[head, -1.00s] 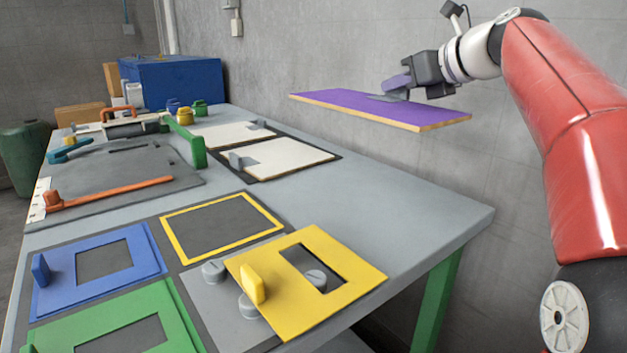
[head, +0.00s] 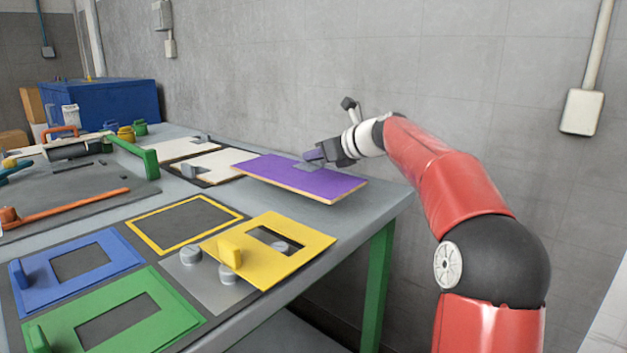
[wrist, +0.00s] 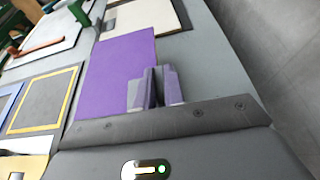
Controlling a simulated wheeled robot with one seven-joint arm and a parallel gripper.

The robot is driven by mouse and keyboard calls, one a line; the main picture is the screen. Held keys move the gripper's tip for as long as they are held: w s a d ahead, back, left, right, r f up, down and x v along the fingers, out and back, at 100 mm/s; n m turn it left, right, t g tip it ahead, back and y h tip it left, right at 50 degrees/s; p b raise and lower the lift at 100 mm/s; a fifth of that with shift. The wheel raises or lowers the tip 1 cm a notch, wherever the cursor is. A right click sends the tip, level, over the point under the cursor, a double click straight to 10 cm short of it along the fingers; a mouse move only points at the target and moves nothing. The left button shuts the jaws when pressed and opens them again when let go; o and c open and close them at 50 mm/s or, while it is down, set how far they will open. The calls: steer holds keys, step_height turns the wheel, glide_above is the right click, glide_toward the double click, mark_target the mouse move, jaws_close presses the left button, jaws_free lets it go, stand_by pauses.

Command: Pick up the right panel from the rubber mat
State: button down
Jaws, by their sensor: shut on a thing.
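A purple panel (head: 295,177) with a pale wooden edge is at the right end of the workbench, beside the white panels. My gripper (head: 314,160) is shut on the grey handle tab on the panel's upper face. In the wrist view the panel (wrist: 115,70) lies flat ahead of my gripper (wrist: 155,90), whose fingers close on the tab. The panel looks low over the bench; I cannot tell if it touches. A dark rubber mat (head: 203,182) shows at the edge of two white panels (head: 213,165), each with a grey tab.
A grey board with an orange bar (head: 90,203) is farther left. Bare bench top (head: 330,215) shows right of the yellow frame; a wall stands behind.

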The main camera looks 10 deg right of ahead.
mark_target(316, 170)
step_height(316, 170, down, 5)
steer(key=b, duration=0.4)
steer(key=shift+w+r, duration=0.1)
steer(key=shift+r, duration=0.25)
steer(key=c, duration=1.5)
jaws_free()
